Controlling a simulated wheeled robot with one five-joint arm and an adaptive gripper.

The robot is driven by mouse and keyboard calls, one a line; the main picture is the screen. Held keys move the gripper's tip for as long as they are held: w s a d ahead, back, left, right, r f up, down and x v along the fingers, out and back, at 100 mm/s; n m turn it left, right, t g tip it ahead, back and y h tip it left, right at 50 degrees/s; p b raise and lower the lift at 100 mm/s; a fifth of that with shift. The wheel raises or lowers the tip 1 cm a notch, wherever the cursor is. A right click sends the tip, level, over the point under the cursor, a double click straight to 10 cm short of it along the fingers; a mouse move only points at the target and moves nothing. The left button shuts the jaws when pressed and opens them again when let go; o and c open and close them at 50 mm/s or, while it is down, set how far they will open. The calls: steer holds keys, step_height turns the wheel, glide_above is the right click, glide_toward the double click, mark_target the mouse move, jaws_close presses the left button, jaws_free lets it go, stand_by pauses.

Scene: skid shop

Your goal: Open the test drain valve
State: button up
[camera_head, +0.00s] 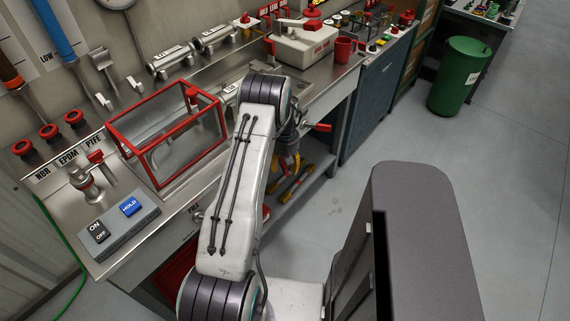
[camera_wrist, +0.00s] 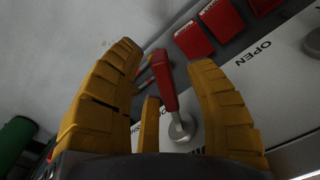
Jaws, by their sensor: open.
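A red lever (camera_wrist: 164,80) on a round grey pivot (camera_wrist: 181,127) is mounted on a light panel (camera_wrist: 285,60) marked OPEN in the wrist view. The lever stands between the yellow fingers of my gripper (camera_wrist: 166,60), which are spread apart; I cannot tell whether any finger touches it. In the head view my gripper (camera_head: 291,160) is at the bench front, partly hidden behind my arm, with a red handle (camera_head: 318,127) just beside it. No label naming the test drain valve is legible.
Red blocks (camera_wrist: 192,40) sit close to the lever. On the bench (camera_head: 338,80) are a red-framed clear box (camera_head: 165,135), a switch box (camera_head: 120,220), a small red-handled valve (camera_head: 88,180) and a red mug (camera_head: 344,49). A green bin (camera_head: 459,78) stands on open floor.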

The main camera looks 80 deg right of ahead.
jaws_close()
stand_by(0.3)
steer(key=s+d+n+b, duration=0.3)
steer(key=d+n+b, duration=0.3)
steer(key=n, duration=0.5)
steer(key=shift+b, duration=0.5)
steer(key=shift+s, duration=0.1)
stand_by(0.4)
steer(key=shift+c, duration=0.2)
jaws_free()
steer(key=shift+d, duration=0.1)
